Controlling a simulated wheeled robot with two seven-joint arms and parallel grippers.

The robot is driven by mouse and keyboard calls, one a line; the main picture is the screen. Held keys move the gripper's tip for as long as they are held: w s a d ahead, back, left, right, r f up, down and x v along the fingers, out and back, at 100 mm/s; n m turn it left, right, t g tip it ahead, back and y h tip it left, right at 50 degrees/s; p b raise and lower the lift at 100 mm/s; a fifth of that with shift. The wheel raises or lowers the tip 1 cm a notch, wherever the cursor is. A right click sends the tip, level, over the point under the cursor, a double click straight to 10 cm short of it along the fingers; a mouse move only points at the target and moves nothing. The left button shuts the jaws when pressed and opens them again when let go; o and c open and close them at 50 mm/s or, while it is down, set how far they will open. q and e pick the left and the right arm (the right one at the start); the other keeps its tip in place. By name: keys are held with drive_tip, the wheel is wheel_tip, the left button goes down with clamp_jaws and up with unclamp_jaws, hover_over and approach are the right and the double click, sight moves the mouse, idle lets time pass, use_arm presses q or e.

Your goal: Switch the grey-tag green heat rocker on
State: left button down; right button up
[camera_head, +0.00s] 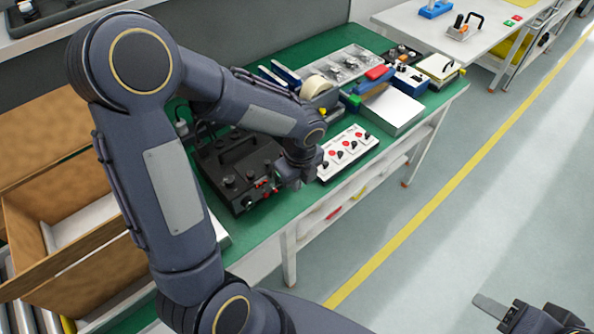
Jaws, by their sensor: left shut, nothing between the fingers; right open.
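A black coder unit (225,160) with a handle, dark knobs and small red parts stands on the green-topped bench (285,52). The green heat rocker and its grey tag cannot be made out; my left arm and gripper cover part of the unit. My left gripper (279,186) is shut and empty, pointing down at the unit's right front side. Whether it touches the unit cannot be told. My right gripper (492,308) is open and empty over the floor at the lower right, far from the bench.
A white panel with red buttons and black switches (349,152) stands just right of the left gripper. A tape dispenser (318,90), a white box (392,110) and other devices fill the bench further back. Cardboard boxes (50,185) stand left. The floor (450,210) is clear.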

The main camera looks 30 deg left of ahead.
use_arm(q)
wheel_tip(320, 180, down, 2)
drive_tip(key=shift+f, duration=0.2)
drive_tip(key=a, duration=0.2)
drive_tip(key=w+a, duration=0.1)
drive_tip(key=shift+w+f+p, duration=0.1)
drive_tip(key=shift+f+p, duration=0.2)
drive_tip(key=shift+f, duration=0.05)
drive_tip(key=shift+w+a+f, duration=0.1)
drive_tip(key=shift+w+a, duration=0.1)
drive_tip(key=shift+a, duration=0.25)
drive_tip(key=shift+f+y+b, duration=0.3)
drive_tip(key=shift+f+b, duration=0.2)
drive_tip(key=shift+b, duration=0.65)
drive_tip(key=shift+a+r, duration=0.2)
drive_tip(key=shift+r, duration=0.2)
